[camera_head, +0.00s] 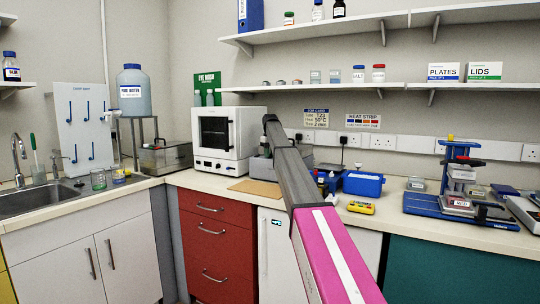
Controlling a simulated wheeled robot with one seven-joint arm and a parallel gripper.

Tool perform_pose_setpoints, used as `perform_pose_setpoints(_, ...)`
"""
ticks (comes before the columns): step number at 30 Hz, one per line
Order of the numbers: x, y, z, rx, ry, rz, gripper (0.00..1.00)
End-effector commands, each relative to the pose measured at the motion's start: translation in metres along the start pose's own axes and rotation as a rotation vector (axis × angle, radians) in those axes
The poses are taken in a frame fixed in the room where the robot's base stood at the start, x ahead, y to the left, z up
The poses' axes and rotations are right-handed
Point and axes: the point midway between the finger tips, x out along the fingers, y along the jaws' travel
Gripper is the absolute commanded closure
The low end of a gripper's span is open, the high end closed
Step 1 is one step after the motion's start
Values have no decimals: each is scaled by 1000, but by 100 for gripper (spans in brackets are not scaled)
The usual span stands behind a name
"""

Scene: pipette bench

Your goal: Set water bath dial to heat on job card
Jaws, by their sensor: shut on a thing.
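A job card (316,118) hangs on the back wall; its small print seems to read tube T21, 50 °C and 2 min, but is hard to read. A heat strip card (363,121) with several coloured squares hangs to its right. A grey metal box with a clear upper part (166,157), perhaps the water bath, stands at the back left of the counter. A low grey appliance (260,168) is partly hidden behind my arm. I cannot make out a dial on either. My gripper does not show; my arm reaches up and away from the lower right and hides what is behind it.
A white oven (240,133) stands left of my arm. A blue box (363,184) and a yellow device (361,207) are right of it. A sink (40,205) is at left. Shelves (320,88) overhang the counter.

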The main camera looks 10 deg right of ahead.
Motion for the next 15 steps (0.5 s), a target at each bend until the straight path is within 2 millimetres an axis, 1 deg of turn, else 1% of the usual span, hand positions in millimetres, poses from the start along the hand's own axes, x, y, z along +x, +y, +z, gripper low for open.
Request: perform_pose_setpoints(15,-1,0,0,492,1,0,95)
